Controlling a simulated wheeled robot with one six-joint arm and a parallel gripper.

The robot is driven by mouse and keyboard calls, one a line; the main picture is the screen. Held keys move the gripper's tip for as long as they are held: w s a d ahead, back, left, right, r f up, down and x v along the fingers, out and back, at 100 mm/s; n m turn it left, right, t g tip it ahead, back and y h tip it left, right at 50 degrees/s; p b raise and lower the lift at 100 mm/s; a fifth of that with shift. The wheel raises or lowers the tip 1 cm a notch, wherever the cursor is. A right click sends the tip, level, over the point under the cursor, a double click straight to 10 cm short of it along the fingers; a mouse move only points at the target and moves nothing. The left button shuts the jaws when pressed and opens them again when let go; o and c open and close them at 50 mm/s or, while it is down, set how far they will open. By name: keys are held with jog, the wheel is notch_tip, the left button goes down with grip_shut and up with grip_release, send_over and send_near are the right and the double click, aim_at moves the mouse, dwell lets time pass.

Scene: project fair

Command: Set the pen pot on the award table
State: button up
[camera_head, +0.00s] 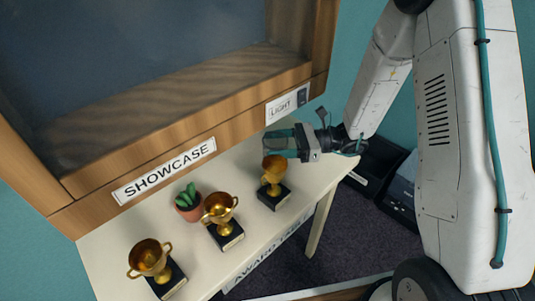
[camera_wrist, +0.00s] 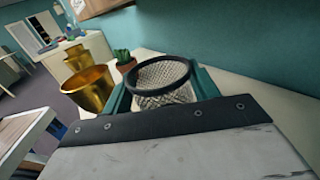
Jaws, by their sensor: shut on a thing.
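The pen pot (camera_wrist: 165,98) is a dark wire-mesh cup with a black rim, upright between the teal fingers of my gripper (camera_wrist: 160,92) in the wrist view. My gripper is shut on it. In the head view my gripper (camera_head: 283,141) is at the far right end of the cream award table (camera_head: 110,240), beside the showcase front. The pot is mostly hidden by the fingers there. The table also shows in the wrist view (camera_wrist: 236,88). I cannot tell whether the pot touches the tabletop.
Three gold trophies on black bases stand along the table: left (camera_head: 150,258), middle (camera_head: 220,210) and right (camera_head: 273,172), the last close to my gripper. A potted succulent (camera_head: 188,205) stands behind the middle one. The wooden showcase (camera_head: 200,135) borders the table's back.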

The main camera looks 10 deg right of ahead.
aim_at(264, 155)
jog(key=shift+a, duration=1.1)
jog(key=shift+a+f, duration=0.1)
jog(key=shift+f, duration=1.65)
jog(key=shift+f, duration=0.1)
jog(key=o, duration=0.7)
jog(key=shift+w, duration=0.1)
jog(key=shift+o, duration=0.3)
